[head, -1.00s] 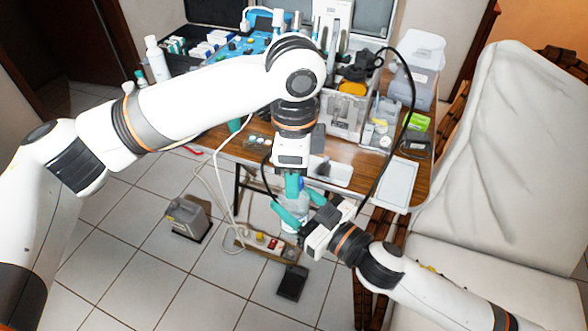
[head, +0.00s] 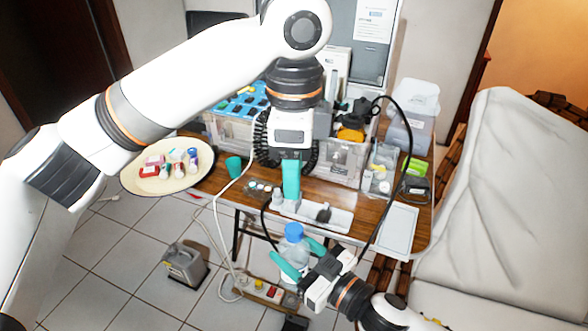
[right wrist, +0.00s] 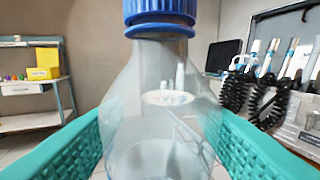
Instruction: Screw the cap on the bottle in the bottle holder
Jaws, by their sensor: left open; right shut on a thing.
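A clear bottle (head: 293,256) stands upright in my right gripper (head: 301,257), in front of the table's near edge. A blue cap (head: 294,231) sits on its neck; the right wrist view shows the cap (right wrist: 160,14) at the top of the bottle (right wrist: 160,110), with a blue ring below it. The green fingers of my right gripper are shut around the bottle body, one on each side. My left gripper (head: 291,192) is open and empty, above the cap and apart from it. I cannot make out a bottle holder for certain.
A wooden table (head: 225,184) carries a white tray (head: 335,221), a green cup (head: 233,166), clear boxes and a black cable. A round plate (head: 130,180) with small items is at the left. A cushioned chair (head: 500,180) stands at the right. A power strip (head: 262,291) lies below.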

